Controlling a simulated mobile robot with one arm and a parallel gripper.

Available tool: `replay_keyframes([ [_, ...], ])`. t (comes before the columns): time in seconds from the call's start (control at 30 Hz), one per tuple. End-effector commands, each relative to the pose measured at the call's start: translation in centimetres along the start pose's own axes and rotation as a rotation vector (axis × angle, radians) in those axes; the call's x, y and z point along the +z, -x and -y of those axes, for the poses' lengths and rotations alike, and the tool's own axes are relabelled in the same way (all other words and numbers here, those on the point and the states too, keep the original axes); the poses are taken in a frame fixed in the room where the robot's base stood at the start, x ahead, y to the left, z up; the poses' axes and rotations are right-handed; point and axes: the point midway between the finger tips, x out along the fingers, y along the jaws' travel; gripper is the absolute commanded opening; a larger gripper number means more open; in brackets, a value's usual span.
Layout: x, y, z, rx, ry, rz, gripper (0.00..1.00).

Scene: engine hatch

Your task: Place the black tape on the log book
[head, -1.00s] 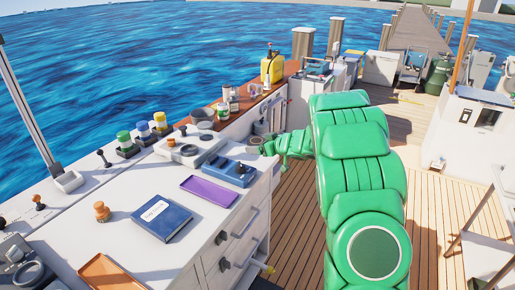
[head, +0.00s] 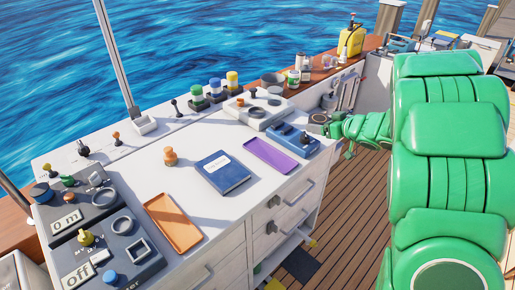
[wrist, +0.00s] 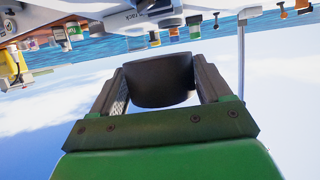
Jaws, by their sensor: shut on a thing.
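The log book (head: 222,174) is dark blue with a white label and lies flat on the white counter in the head view. My gripper (wrist: 155,85) is shut on the black tape (wrist: 160,82), a dark round piece between its two fingers in the wrist view. In the head view my green arm reaches past the counter's right end, and my gripper (head: 328,123) is small there, right of the log book and well apart from it. The tape is hard to make out in the head view.
A purple tray (head: 271,156) lies right of the log book, with a blue device (head: 302,141) beyond it. An orange tray (head: 173,222) and an orange knob (head: 170,157) are to its left. Counter around the book is partly clear. Drawer handles (head: 264,246) stick out in front.

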Motion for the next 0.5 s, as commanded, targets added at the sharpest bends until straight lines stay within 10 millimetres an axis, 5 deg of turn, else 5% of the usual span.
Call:
replay_keyframes([
  [0.27,-1.2,-0.8,11.0,-0.195,0.093,0.005,0.45],
  [0.5,-1.2,0.4,20.2,-0.359,0.160,0.010,0.45],
])
